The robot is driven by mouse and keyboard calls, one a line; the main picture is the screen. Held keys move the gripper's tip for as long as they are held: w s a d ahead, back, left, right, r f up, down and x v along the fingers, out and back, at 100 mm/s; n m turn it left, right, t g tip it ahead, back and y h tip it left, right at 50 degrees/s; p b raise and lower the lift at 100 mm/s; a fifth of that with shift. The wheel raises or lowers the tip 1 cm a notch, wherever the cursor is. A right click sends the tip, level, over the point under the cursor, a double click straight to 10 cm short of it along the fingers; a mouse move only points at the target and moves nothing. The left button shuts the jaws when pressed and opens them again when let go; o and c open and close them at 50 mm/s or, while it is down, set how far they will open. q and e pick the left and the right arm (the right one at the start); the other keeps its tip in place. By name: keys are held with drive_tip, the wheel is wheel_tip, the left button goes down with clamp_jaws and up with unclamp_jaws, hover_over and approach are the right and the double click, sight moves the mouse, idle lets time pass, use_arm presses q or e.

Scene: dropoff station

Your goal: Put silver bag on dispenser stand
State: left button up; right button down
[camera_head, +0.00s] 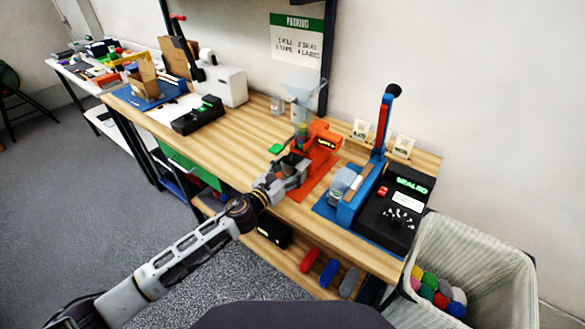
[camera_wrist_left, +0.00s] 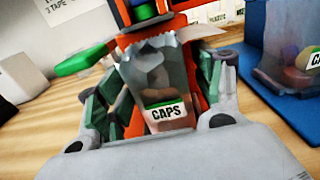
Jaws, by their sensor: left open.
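The silver bag (camera_wrist_left: 158,85), labelled CAPS, is upright with a jagged open top and dark contents low inside. It is in front of the orange dispenser stand (camera_head: 321,148) and appears to rest on its orange base. My left gripper (camera_head: 296,168) is open, with one finger on each side of the bag; in the left wrist view its fingers (camera_wrist_left: 160,105) look apart from the bag's sides. The gripper hides most of the bag in the head view. A clear funnel (camera_head: 304,90) tops the dispenser. My right gripper is not in view.
A blue press (camera_head: 349,205) and black SEALED machine (camera_head: 396,212) stand to the right, with another small bag (camera_head: 342,182) on the blue base. A green piece (camera_head: 276,149) juts out left of the dispenser. A grey bin (camera_head: 473,250) is at the lower right.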

sight(287, 173)
use_arm(q)
drive_tip(key=v, duration=0.5)
drive_tip(key=shift+s+a, duration=0.15)
drive_tip(key=shift+s, duration=0.1)
drive_tip(key=shift+s+a, duration=0.2)
drive_tip(key=shift+s, duration=0.1)
drive_tip(key=shift+b+v, duration=0.4)
drive_tip(key=shift+v, duration=1.75)
drive_tip(key=shift+s, duration=0.15)
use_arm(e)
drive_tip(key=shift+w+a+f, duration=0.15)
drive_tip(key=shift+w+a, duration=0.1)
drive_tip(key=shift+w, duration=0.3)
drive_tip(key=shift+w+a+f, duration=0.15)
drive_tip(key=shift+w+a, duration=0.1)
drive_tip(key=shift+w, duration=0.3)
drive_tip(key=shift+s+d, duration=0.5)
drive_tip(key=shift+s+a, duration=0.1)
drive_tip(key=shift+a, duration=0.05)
